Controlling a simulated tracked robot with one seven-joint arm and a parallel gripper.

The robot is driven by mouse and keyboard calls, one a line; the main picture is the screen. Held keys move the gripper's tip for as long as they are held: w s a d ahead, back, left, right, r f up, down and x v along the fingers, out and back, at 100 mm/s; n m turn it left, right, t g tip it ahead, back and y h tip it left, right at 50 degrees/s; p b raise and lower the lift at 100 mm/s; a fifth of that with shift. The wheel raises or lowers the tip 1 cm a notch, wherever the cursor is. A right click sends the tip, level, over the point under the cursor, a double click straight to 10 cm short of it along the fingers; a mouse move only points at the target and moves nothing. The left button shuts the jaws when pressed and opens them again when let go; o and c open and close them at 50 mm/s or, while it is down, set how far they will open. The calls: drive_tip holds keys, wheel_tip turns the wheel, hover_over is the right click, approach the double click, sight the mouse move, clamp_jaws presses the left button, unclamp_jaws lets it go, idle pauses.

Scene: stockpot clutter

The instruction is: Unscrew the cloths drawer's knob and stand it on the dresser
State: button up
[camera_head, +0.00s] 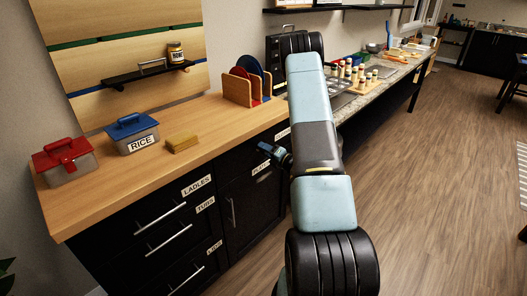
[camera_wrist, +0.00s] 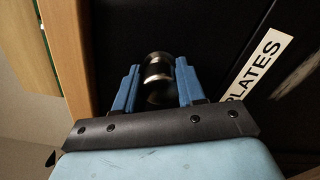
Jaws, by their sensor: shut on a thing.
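A round knob (camera_wrist: 158,68), dark with a bright metal band, stands out from a black drawer front in the wrist view. My gripper (camera_wrist: 157,80) has its two blue fingers shut on it, one on each side. In the head view my gripper (camera_head: 275,153) is at the dresser's front, partly hidden by my arm; the knob cannot be made out there. The dresser (camera_head: 215,117) has a wooden top and black fronts. A PLATES label (camera_wrist: 262,65) is beside the knob in the wrist view. A label (camera_head: 282,133) above it in the head view is mostly hidden.
On the dresser top are a red-lidded box (camera_head: 66,160), a blue-lidded RICE box (camera_head: 132,133), a yellow block (camera_head: 183,143) and a plate rack (camera_head: 243,88). Bare wood lies between block and rack. A small shelf (camera_head: 148,74) with a jar (camera_head: 176,53) hangs above.

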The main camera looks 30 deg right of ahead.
drive_tip(key=o, duration=1.2)
drive_tip(key=shift+o, duration=0.2)
drive_tip(key=m, duration=1.1)
drive_tip(key=shift+f, duration=0.1)
drive_tip(key=m, duration=0.6)
drive_tip(key=shift+a+m, duration=0.1)
drive_tip(key=shift+m, duration=2.8)
